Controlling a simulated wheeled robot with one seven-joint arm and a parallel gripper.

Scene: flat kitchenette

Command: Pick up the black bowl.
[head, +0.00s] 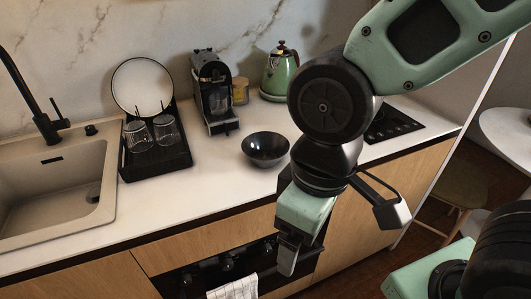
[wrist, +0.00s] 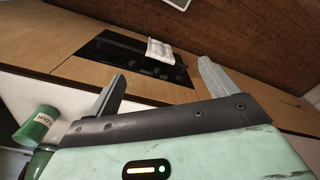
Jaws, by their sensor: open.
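The black bowl (head: 265,150) sits upright on the white countertop, near the middle of the head view. It looks empty, and it is not visible in the wrist view. My gripper (head: 287,262) hangs in front of the counter's front edge, below and slightly right of the bowl in the head view, apart from it. In the wrist view my gripper (wrist: 160,88) has its two fingers spread wide with nothing between them. The wrist view faces the cabinet fronts and the oven (wrist: 135,62).
A dish rack (head: 155,160) with glasses and a plate stands left of the bowl. A coffee machine (head: 215,95), green kettle (head: 280,73) and canister (head: 240,91) stand behind. The sink (head: 60,185) is far left. A towel (head: 234,289) hangs on the oven. Counter in front of the bowl is clear.

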